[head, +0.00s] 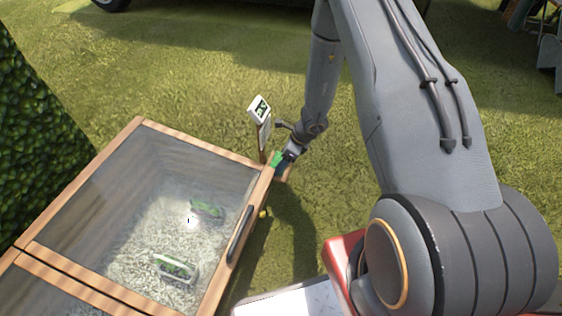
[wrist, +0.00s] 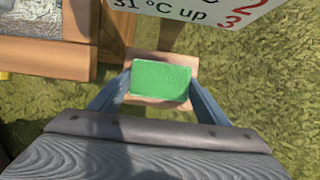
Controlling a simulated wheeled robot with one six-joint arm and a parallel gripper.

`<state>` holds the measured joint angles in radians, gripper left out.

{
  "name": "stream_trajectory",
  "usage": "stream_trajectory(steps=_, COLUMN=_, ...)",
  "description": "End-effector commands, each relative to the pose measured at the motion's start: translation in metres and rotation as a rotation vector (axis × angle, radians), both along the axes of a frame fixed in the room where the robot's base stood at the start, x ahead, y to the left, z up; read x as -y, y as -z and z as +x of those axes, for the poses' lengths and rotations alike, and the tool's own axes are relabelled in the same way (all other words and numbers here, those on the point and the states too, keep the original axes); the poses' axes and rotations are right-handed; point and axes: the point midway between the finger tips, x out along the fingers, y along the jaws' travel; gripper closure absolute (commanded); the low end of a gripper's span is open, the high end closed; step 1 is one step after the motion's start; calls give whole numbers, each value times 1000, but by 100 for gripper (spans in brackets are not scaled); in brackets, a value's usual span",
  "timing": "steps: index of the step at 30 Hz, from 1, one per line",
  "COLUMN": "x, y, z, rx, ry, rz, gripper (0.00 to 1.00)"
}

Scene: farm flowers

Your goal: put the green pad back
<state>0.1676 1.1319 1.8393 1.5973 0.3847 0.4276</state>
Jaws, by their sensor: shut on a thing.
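The green pad (wrist: 160,81) is between the two fingers of my gripper (wrist: 160,88) in the wrist view. My gripper is shut on it. The pad is over a small light wooden ledge (wrist: 185,64); I cannot tell whether it touches the ledge. In the head view the green pad (head: 276,158) shows as a small green patch at my gripper (head: 281,160), beside the right corner of a glass-topped wooden frame (head: 205,146). A white sign (wrist: 205,22) stands just beyond the pad; its visible text includes "31 °C up". The sign also shows in the head view (head: 259,109).
The frame's lid has a dark handle (head: 240,234), and labelled green things (head: 176,268) lie on pale litter under the glass. A hedge (head: 35,130) stands at the left. A red and white surface (head: 290,300) is at the bottom. Open grass lies behind the sign.

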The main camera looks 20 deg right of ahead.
Motion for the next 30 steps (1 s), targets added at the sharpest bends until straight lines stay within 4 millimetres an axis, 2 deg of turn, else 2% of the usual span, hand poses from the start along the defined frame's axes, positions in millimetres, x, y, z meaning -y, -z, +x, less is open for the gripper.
stream_trajectory(steps=8, x=0, y=1, z=1, rx=1, ry=0, rz=0, gripper=52)
stream_trajectory(steps=9, x=0, y=2, z=1, rx=1, ry=0, rz=0, gripper=29)
stream_trajectory(steps=12, x=0, y=1, z=1, rx=1, ry=0, rz=0, gripper=12)
stream_trajectory(steps=23, x=0, y=-3, z=1, rx=1, ry=0, rz=0, gripper=12)
stream_trajectory(steps=26, x=4, y=-13, z=-2, rx=2, ry=2, rz=0, gripper=12)
stream_trajectory(steps=30, x=13, y=-38, z=-7, rx=3, ry=3, rz=0, gripper=12)
